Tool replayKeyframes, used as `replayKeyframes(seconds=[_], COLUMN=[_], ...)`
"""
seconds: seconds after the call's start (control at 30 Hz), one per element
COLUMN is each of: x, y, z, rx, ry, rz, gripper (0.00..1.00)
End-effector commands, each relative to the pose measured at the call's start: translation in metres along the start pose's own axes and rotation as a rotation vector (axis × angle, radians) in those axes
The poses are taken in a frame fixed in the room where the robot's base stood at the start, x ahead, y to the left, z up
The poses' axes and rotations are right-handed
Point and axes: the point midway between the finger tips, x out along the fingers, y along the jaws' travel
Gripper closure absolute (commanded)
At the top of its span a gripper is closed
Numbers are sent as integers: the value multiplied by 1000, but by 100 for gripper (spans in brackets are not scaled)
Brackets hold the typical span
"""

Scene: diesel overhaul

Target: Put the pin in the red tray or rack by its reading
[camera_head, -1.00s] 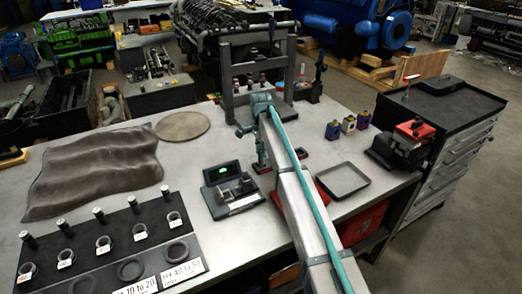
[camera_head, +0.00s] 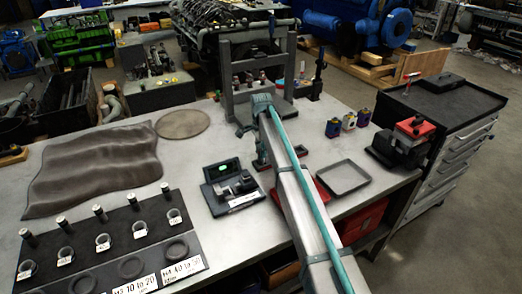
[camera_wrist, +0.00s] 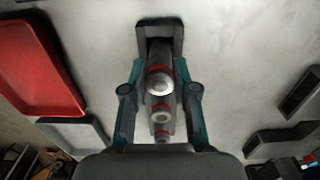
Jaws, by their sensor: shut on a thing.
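My gripper (camera_wrist: 160,72) points down in the wrist view, its two teal fingers closed in on a silver-ended pin (camera_wrist: 160,84) with a red band. More round silver ends line up below it; I cannot tell whether they are separate pins. A dark slotted block (camera_wrist: 160,30) is just beyond the fingertips. The red tray (camera_wrist: 38,62) is at the left of the wrist view; in the head view my arm mostly hides it. The gauge with the green display (camera_head: 222,170) is left of my arm; its reading is too small to make out. The black rack (camera_head: 90,240) at front left holds several upright pins and rings.
A grey tray (camera_head: 344,177) lies right of my arm. A grey press frame (camera_head: 258,75) stands behind my gripper. A wavy dark mat (camera_head: 90,170) covers the left. Bare table shows between mat and gauge.

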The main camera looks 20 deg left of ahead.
Motion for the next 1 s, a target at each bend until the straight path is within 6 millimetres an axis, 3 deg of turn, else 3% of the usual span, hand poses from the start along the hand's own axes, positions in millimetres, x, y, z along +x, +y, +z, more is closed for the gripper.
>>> replayKeyframes(seconds=[1.0], x=[10], y=[0], z=[0], rx=[0], ry=[0], rz=[-1], gripper=[100])
